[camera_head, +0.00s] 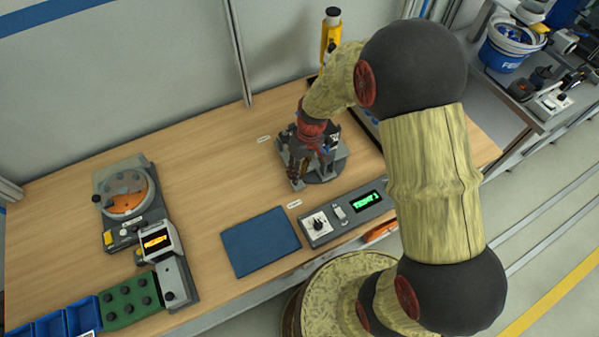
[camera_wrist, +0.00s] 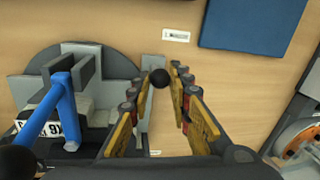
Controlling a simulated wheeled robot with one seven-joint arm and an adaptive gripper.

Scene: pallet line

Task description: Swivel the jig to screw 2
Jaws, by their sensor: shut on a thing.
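The jig (camera_head: 334,158) is a grey fixture on a round dark base on the wooden bench. In the wrist view the jig (camera_wrist: 110,62) fills the left side, with upright grey blocks, a blue lever (camera_wrist: 62,100) and a part with a white label. My gripper (camera_head: 297,178) is over the jig's near left side. In the wrist view its yellow-padded fingers (camera_wrist: 168,82) close around a black ball knob (camera_wrist: 159,78) at the jig's edge. The knob's stem and the screws are hidden or too small to make out.
A grey control box (camera_head: 345,214) with a knob and green display stands in front of the jig. A blue mat (camera_head: 260,242) lies left of it. A round dial device (camera_head: 125,192), orange-lit display and blue bins are further left. A yellow tool (camera_head: 331,35) stands behind.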

